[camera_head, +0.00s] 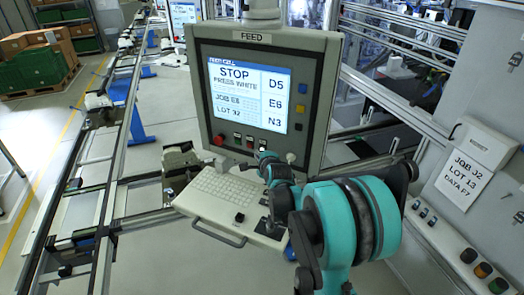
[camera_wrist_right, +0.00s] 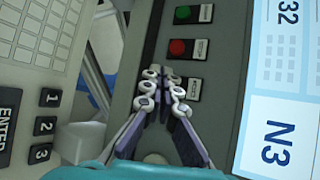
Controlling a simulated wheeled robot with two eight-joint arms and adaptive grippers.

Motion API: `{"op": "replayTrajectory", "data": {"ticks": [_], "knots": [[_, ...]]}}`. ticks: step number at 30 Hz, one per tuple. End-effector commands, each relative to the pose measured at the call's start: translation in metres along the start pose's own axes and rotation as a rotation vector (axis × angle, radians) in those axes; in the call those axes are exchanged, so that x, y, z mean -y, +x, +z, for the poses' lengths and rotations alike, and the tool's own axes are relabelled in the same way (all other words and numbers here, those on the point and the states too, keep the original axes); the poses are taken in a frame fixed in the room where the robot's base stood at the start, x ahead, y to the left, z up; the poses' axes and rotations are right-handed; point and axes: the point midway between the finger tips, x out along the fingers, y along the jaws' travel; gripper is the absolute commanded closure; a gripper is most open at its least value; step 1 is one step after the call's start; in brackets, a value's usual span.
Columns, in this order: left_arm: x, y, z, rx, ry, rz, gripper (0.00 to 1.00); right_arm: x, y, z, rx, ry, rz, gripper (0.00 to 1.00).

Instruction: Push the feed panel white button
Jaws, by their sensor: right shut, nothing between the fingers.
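The grey feed panel (camera_head: 316,75) is labelled FEED. Its screen (camera_head: 248,93) reads "STOP PRESS WHITE". A row of controls lies below the screen. A pale round knob (camera_head: 291,158) sits at the row's right end; a pale round shape (camera_wrist_right: 155,158) also shows low in the right wrist view, partly hidden by my gripper. My right gripper (camera_head: 268,160) is shut and empty in front of the row, above the keyboard. In the right wrist view its fingertips (camera_wrist_right: 166,82) overlap a dark-plated control (camera_wrist_right: 187,88); contact cannot be told. My left gripper is not in view.
Green (camera_wrist_right: 183,12) and red (camera_wrist_right: 177,47) buttons sit beside the covered control. A keyboard shelf (camera_head: 225,198) juts out below the panel. Conveyor rails (camera_head: 110,180) run at left.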

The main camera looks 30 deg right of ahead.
Motion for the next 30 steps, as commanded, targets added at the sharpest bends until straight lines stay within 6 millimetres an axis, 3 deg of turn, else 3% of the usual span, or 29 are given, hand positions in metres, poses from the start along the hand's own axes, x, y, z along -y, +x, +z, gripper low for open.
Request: {"op": "replayTrajectory", "data": {"ticks": [30], "knots": [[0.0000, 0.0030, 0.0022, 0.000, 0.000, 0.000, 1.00, 0.0046, 0.0058, -0.0044, 0.000, 0.000, 0.000, 1.00]]}}
